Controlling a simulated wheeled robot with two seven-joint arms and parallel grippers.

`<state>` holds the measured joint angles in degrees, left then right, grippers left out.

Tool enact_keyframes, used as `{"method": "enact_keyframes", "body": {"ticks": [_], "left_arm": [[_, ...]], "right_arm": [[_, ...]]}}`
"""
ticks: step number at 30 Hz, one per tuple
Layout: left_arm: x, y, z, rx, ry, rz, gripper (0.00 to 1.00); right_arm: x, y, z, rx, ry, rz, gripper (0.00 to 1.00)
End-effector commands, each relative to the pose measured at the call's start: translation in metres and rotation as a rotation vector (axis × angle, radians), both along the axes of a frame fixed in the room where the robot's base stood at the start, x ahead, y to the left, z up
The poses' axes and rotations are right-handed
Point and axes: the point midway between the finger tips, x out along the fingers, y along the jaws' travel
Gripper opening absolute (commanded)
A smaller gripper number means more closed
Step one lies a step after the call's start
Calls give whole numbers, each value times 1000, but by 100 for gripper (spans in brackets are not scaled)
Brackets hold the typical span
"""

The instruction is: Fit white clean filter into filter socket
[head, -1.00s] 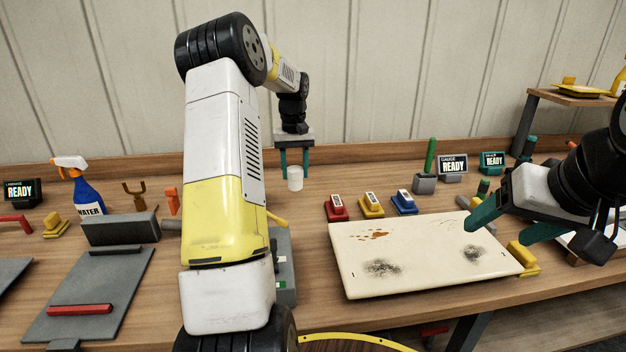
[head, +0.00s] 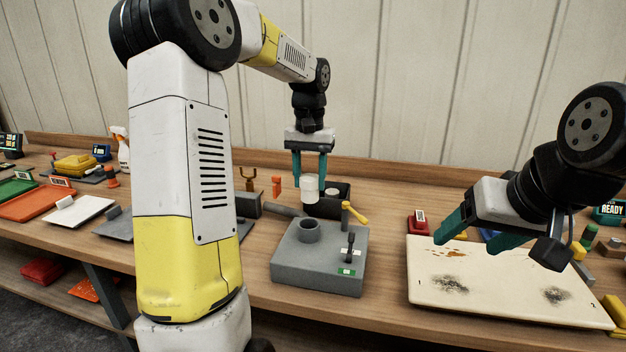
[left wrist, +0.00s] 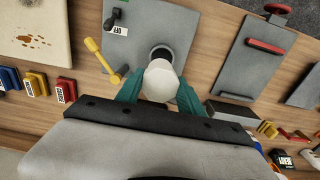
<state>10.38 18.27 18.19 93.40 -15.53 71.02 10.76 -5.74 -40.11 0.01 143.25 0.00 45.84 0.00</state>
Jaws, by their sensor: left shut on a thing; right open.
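The white filter (head: 308,190) is a small white cylinder, held upright between the teal fingers of my left gripper (head: 309,178). It is in the air, a little behind and above the filter socket (head: 310,231), a round grey collar with a dark hole on a grey block. In the left wrist view the filter (left wrist: 160,82) sits between the fingertips, and the socket (left wrist: 161,53) shows just beyond it, partly hidden by the filter. The two are apart. My right gripper (head: 466,243) is open and empty above the cream board.
The grey block (head: 290,272) carries a yellow-handled lever (head: 354,213) and a black switch (head: 349,247). A dark box (head: 333,203) stands close behind the filter. The cream board (head: 500,290) lies to the right. A dark grey plate (left wrist: 252,60) lies beside the block.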

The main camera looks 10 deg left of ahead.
Motion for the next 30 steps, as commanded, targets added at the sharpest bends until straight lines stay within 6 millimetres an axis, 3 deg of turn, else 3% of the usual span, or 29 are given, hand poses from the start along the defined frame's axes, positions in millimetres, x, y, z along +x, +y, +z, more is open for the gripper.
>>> {"method": "enact_keyframes", "body": {"ticks": [14,30], "left_arm": [[-2,-2,1,1,-1,-8,4],[-2,-2,-44,1,1,-8,4]], "right_arm": [[0,0,0,0,0,0,70],[0,0,0,0,0,0,70]]}}
